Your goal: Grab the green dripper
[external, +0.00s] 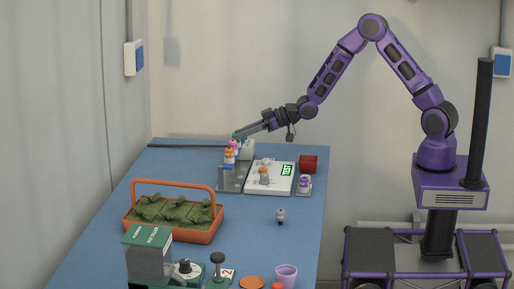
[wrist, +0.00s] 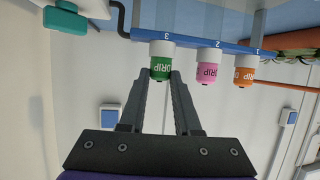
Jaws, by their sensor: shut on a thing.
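The green dripper (wrist: 161,66) has a white body and a green cap marked DRIP. It is at the place marked 3 on a blue-edged rack (wrist: 200,45) in the wrist view. My gripper (wrist: 159,77) has its two fingers on either side of the green cap and is shut on it. In the external view my gripper (external: 238,134) reaches in over the far end of the rack, and I cannot make out the green dripper there. A pink dripper (wrist: 208,70) at 2 and an orange dripper (wrist: 244,76) at 1 stand beside it.
A white scale (external: 268,184) with a green display is right of the rack. A red box (external: 308,163) stands farther right. An orange basket of plants (external: 174,236) is at the front left. The right-middle of the blue table (external: 300,238) is mostly clear.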

